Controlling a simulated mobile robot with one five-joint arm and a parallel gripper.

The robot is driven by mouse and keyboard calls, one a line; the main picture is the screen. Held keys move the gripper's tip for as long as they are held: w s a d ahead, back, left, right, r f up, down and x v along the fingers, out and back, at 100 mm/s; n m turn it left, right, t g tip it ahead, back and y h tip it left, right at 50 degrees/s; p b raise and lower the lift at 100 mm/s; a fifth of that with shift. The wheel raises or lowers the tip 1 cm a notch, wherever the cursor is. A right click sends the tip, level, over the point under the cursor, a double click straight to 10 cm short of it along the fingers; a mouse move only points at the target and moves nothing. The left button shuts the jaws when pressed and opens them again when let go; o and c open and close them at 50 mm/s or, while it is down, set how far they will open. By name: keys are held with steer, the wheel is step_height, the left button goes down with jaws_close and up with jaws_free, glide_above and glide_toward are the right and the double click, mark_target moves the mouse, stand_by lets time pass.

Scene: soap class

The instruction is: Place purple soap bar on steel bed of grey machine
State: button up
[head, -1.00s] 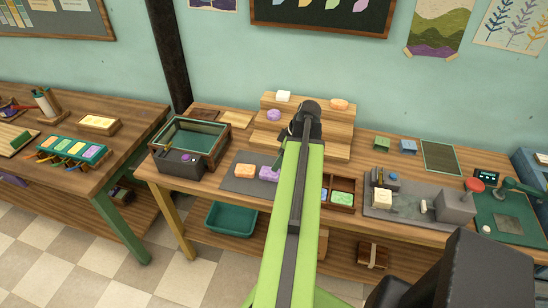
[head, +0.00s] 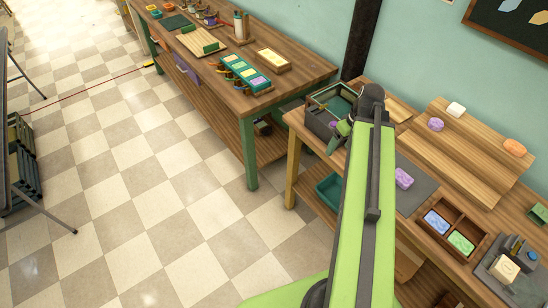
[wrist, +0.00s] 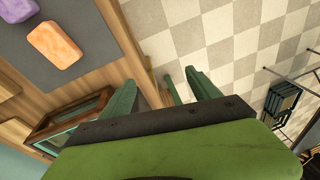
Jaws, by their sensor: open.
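The purple soap bar (head: 403,178) lies on a dark grey mat (head: 416,187), right of my arm in the head view. It also shows, cut off, at the top of the wrist view (wrist: 52,8), beside an orange bar (wrist: 53,45). My gripper (head: 341,130) is partly hidden by my arm, near the framed tank. In the wrist view my gripper (wrist: 160,90) has its green fingers apart, with nothing between them, away from the soap. A grey machine (head: 512,262) is partly in view at the lower right, with a cream block (head: 505,269) on it.
A framed tank (head: 325,112) stands at the bench's left end. A wooden stepped stand (head: 468,150) holds several soaps behind the mat. A divided wooden tray (head: 452,230) holds blue and green bars. Another table (head: 285,66) stands farther left. Open tiled floor lies at left.

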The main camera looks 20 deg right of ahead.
steer(key=w+a+m+h, duration=0.1)
steer(key=w+a, duration=0.1)
steer(key=a, duration=1.2)
steer(key=w+a+g, duration=0.1)
steer(key=a, duration=1.2)
steer(key=shift+w+a+f+m+h, duration=0.15)
steer(key=shift+w+a+m+h, duration=0.25)
steer(key=shift+o, duration=0.4)
steer(key=shift+a, duration=0.1)
